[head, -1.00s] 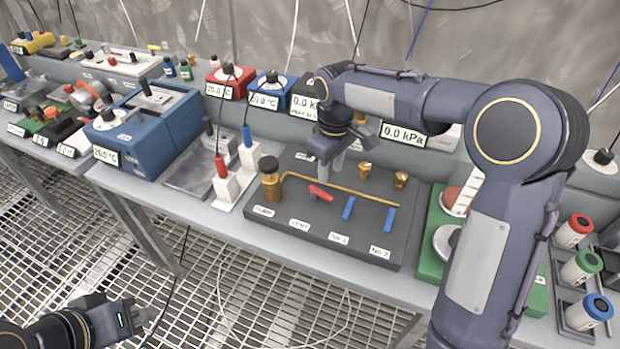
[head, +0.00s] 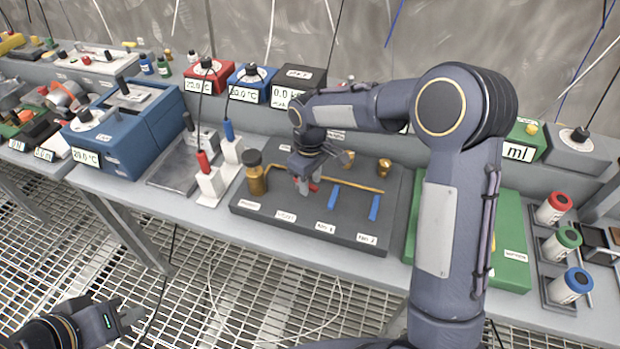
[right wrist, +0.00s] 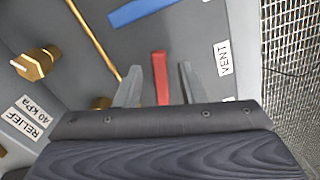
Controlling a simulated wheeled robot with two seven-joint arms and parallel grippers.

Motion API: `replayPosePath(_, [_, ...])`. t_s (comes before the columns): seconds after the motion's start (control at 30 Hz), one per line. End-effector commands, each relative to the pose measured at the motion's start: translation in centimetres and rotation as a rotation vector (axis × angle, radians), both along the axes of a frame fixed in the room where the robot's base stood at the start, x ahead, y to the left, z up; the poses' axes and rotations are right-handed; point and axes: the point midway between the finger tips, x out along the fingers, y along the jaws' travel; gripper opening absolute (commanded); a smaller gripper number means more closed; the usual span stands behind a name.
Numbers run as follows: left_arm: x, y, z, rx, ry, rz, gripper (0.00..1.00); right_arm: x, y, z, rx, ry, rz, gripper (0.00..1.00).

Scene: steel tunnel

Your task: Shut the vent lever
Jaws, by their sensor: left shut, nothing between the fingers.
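The red vent lever (head: 314,187) is on the dark valve panel (head: 265,207), behind the VENT label (head: 285,215), and is partly hidden by my right gripper in the head view. My right gripper (head: 308,190) is over it. In the right wrist view the red lever (right wrist: 161,78) lies between the two spread fingers of my right gripper (right wrist: 158,82), with a gap on each side. The VENT label (right wrist: 223,58) is to its right there. My left gripper (head: 135,314) is shut and empty, low at the left, away from the bench.
Two blue levers (head: 334,197) (head: 374,208) stand right of the red one. A brass pipe (head: 360,187), a brass fitting with dark cap (head: 256,175) and brass knobs (head: 384,167) are close by. White posts with red and blue tops (head: 210,182) stand left of the panel.

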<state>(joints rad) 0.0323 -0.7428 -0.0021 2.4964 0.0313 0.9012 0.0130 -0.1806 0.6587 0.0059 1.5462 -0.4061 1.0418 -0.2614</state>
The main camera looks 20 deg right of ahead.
Motion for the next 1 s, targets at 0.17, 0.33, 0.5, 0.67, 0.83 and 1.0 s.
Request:
replayPosePath(0.17, [0.00,0.00,0.00,0.000,0.000,0.000,0.00,-0.01,0.01,0.03,0.000,0.000,0.000,0.13])
replayPosePath(0.33, [0.00,0.00,0.00,0.000,0.000,0.000,0.00,-0.01,0.01,0.05,0.000,0.000,0.000,0.00])
replayPosePath(0.5, [0.00,-0.01,0.33,0.000,0.000,0.000,0.00,0.20,-0.21,0.16,0.001,0.001,0.070,0.00])
replayPosePath(0.67, [0.01,0.00,0.83,0.000,0.000,0.000,0.00,0.65,-0.63,0.19,0.001,0.000,0.239,0.00])
replayPosePath(0.83, [0.00,0.00,0.92,0.000,0.000,0.000,0.00,0.90,-0.78,0.10,0.001,-0.001,0.321,0.00])
replayPosePath(1.0, [0.00,0.00,0.88,0.000,0.000,0.000,0.00,0.92,-0.77,0.09,0.001,-0.001,0.323,0.00])
